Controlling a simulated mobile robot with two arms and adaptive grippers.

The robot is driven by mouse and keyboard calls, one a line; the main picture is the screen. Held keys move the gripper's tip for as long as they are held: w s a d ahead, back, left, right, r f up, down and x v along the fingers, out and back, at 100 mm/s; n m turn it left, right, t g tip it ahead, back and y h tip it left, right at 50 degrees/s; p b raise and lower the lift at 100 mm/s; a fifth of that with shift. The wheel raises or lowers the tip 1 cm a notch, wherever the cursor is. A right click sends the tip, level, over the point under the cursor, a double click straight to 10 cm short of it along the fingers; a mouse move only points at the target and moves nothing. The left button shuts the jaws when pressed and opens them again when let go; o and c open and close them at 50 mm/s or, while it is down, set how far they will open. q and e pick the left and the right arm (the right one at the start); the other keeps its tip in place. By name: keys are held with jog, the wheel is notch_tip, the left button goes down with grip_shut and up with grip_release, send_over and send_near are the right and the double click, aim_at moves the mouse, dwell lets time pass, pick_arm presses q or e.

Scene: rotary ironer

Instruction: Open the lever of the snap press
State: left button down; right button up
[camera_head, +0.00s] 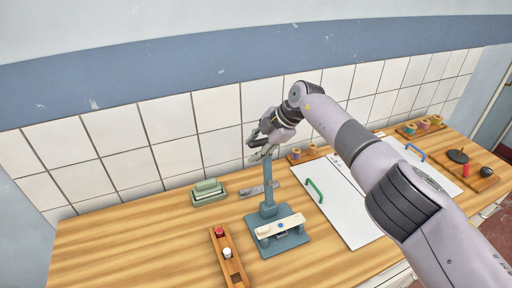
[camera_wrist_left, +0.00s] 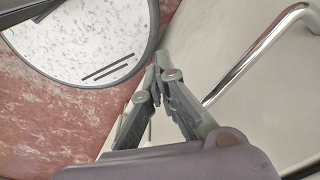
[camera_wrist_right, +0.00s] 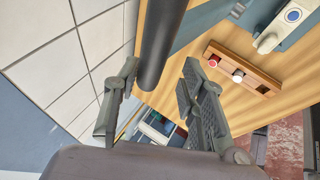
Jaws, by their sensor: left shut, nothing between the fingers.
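The snap press (camera_head: 290,240) is blue-grey and stands on the table in the head view, with an upright bar rising from it. A cream strip with a blue dot lies across its base. My right gripper (camera_head: 258,148) is at the top of that bar. In the right wrist view, a dark round lever handle (camera_wrist_right: 162,40) runs between the two open fingers of the right gripper (camera_wrist_right: 158,82); I cannot tell whether they touch it. My left gripper (camera_wrist_left: 160,68) is shut and empty, seen only in its wrist view, beside a chrome bar.
A wooden tray (camera_head: 216,243) with a red and a white knob stands left of the press. A green stacked block (camera_head: 208,193) sits behind it. White boards with a green handle (camera_head: 314,190) and a blue handle lie to the right. The tiled wall is close behind.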

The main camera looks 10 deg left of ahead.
jog(key=shift+d+r, duration=0.25)
jog(key=shift+r, duration=0.2)
jog(key=v, duration=1.1)
jog(key=shift+d+f, duration=0.1)
